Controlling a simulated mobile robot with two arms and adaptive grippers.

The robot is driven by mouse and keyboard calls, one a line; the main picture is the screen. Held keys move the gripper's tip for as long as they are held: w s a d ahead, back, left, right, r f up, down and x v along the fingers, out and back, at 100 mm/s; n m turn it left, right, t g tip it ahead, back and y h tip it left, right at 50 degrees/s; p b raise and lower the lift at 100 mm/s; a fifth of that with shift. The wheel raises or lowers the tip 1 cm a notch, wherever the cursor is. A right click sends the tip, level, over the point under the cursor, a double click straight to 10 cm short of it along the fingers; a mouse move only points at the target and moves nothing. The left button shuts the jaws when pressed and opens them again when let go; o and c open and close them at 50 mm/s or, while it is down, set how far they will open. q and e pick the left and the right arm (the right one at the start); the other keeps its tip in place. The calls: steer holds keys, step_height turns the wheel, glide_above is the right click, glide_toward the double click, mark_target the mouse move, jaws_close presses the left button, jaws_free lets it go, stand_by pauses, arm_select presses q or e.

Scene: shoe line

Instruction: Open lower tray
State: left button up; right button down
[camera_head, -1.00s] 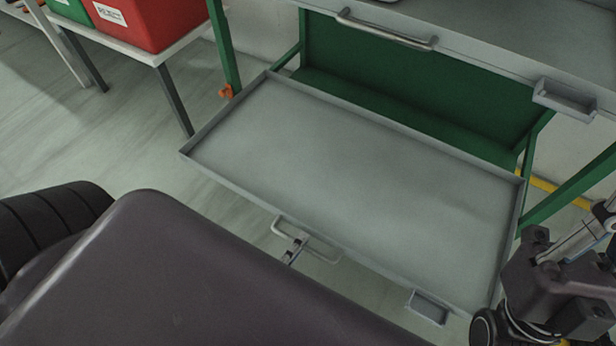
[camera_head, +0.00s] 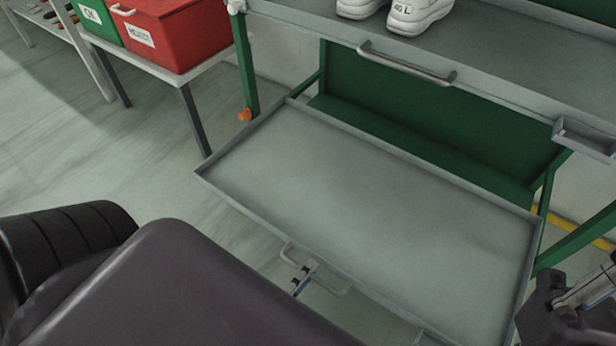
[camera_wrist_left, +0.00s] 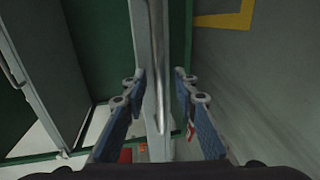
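The lower tray (camera_head: 370,200) is a shallow, empty grey tray, pulled well out from the green frame below the upper shelf. Its bar handle (camera_head: 340,291) is on the front edge, and it also shows in the left wrist view (camera_wrist_left: 157,70). My left gripper (camera_head: 303,279) is at the left part of this handle. In the left wrist view its blue-padded fingers (camera_wrist_left: 159,75) stand apart on both sides of the bar, with gaps visible. My dark left arm covers the lower left of the head view. Only part of my right arm shows at the right edge; its fingers are not visible.
The upper shelf (camera_head: 480,55) has its own handle (camera_head: 405,66) and carries white shoes (camera_head: 418,14). A red bin (camera_head: 170,35) and a green bin (camera_head: 97,20) stand on a side table at the left. Floor is clear between table and tray.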

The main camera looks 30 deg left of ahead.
arm_select(q)
steer(key=v, duration=1.1)
steer(key=shift+s, duration=0.2)
